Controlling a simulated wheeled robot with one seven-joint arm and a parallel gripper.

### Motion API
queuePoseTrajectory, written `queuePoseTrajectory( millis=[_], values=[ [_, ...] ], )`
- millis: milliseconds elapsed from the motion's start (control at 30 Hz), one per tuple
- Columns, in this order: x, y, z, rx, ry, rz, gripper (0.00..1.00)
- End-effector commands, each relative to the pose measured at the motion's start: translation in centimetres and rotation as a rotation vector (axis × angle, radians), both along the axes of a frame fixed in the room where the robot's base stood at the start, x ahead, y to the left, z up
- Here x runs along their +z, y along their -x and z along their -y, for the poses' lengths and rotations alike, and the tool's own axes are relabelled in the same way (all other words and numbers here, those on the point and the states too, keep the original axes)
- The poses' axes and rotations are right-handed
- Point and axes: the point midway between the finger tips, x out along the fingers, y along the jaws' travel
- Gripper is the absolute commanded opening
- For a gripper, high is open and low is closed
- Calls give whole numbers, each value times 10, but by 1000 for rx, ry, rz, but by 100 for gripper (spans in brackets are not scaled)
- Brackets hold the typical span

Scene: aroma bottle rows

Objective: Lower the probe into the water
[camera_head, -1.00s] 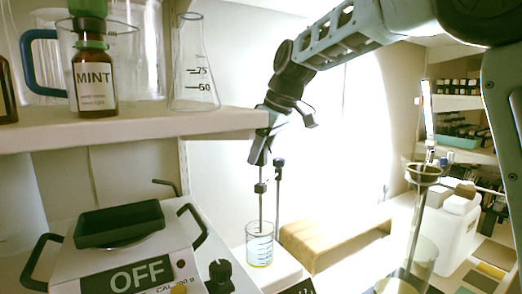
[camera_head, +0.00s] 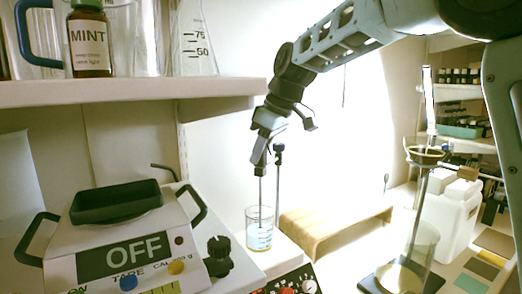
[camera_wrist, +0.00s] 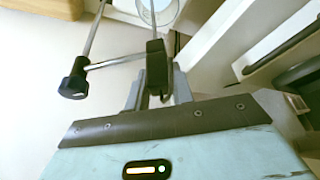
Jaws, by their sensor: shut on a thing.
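My gripper (camera_head: 261,166) is shut on the black block (camera_wrist: 157,65) at the top of a thin upright probe (camera_head: 261,190). The probe's rod runs down into the mouth of a clear beaker (camera_head: 250,227) with bluish water (camera_head: 260,240) in its lower part. I cannot tell whether the tip touches the water. The fingers also show in the wrist view (camera_wrist: 155,90), on both sides of the block, with the beaker (camera_wrist: 168,22) beyond. A thin stand rod (camera_head: 278,185) with a black clamp rises just right of the probe; an arm joins them in the wrist view.
A balance (camera_head: 65,258) reading OFF stands left of the beaker. A shelf (camera_head: 140,92) with a MINT bottle (camera_head: 90,45) and a flask (camera_head: 192,55) overhangs it. A tan bench (camera_head: 335,228) lies to the right. A red-buttoned panel (camera_head: 288,285) is in front.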

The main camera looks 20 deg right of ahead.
Motion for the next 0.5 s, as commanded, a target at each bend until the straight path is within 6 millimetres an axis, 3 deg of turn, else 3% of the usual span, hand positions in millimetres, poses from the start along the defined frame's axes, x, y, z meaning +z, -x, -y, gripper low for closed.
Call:
queuePoseTrajectory(
  millis=[33,100,500],
  values=[
    [-6,1,0,2,5,-12,32],
    [-6,1,0,2,5,-12,45],
    [6,3,3,1,2,-5,45]
  ],
)
